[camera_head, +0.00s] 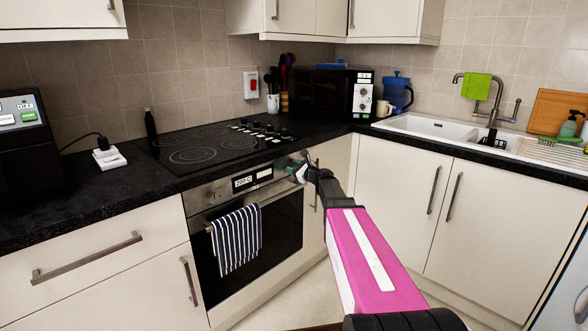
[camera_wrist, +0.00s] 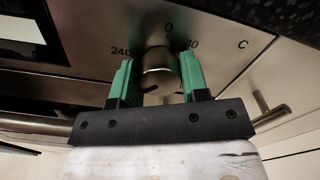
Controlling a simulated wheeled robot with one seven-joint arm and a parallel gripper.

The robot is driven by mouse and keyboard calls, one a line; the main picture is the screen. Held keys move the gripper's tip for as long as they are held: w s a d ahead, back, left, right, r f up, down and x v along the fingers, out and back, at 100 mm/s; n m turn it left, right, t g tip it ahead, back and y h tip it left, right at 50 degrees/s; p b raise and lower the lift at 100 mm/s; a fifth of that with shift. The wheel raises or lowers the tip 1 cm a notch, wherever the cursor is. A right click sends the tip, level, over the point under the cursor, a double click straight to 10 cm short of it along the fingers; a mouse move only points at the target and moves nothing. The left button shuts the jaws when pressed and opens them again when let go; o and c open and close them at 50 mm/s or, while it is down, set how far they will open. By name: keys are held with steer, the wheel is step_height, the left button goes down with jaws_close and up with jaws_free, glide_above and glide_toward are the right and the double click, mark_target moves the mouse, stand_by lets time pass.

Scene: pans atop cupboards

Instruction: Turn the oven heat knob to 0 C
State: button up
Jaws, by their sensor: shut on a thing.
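The oven (camera_head: 250,240) is built in under the black counter, with its control panel along the top. A display (camera_head: 244,182) on the panel seems to read 200 C, in small print. The round metal heat knob (camera_wrist: 158,72) shows in the wrist view, with the marks 0, 40, 240 and C around it. My gripper (camera_wrist: 157,65) has one green finger on each side of the knob and is shut on it. In the head view my gripper (camera_head: 301,170) is at the panel's right end and hides the knob. I cannot tell which mark the knob points to.
A striped towel (camera_head: 237,240) hangs on the oven door handle, below the panel. The hob (camera_head: 205,145) lies above the oven. The floor before the right cupboards is clear.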

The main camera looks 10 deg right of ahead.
steer(key=n, duration=1.6)
steer(key=shift+n, duration=0.4)
steer(key=n, duration=0.5)
steer(key=shift+n, duration=0.3)
steer(key=n, duration=1)
steer(key=shift+n, duration=0.4)
steer(key=n, duration=0.5)
steer(key=shift+s, duration=0.1)
steer(key=n, duration=0.5)
steer(key=shift+n, duration=0.4)
